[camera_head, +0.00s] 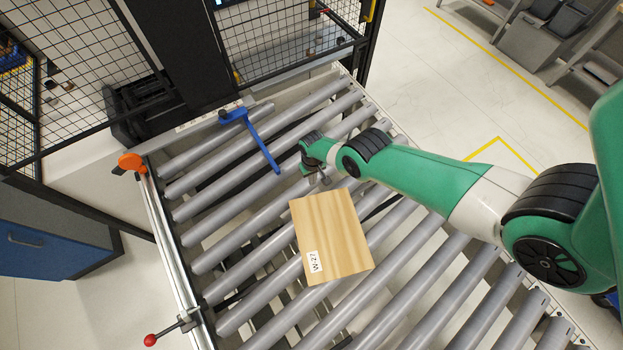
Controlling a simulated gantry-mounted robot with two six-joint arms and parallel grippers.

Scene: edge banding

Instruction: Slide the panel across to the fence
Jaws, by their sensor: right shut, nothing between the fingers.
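The panel (333,232) is a light wood board with a white label reading W-27 near its lower left corner. It lies flat and slightly turned on the grey rollers, near the middle of the conveyor. A metal rail (172,247), which looks like the fence, runs along the conveyor's left side, and a gap of bare rollers separates it from the panel. My right gripper (322,182) is shut and empty at the panel's far edge; I cannot tell whether it touches. My left gripper is not in view.
A blue arm-like bar (262,145) reaches over the far rollers. An orange part (132,163) sits at the rail's far end, and a red-knobbed lever (151,340) at its near end. A black mesh guard (75,75) stands behind. Rollers (235,225) left of the panel are clear.

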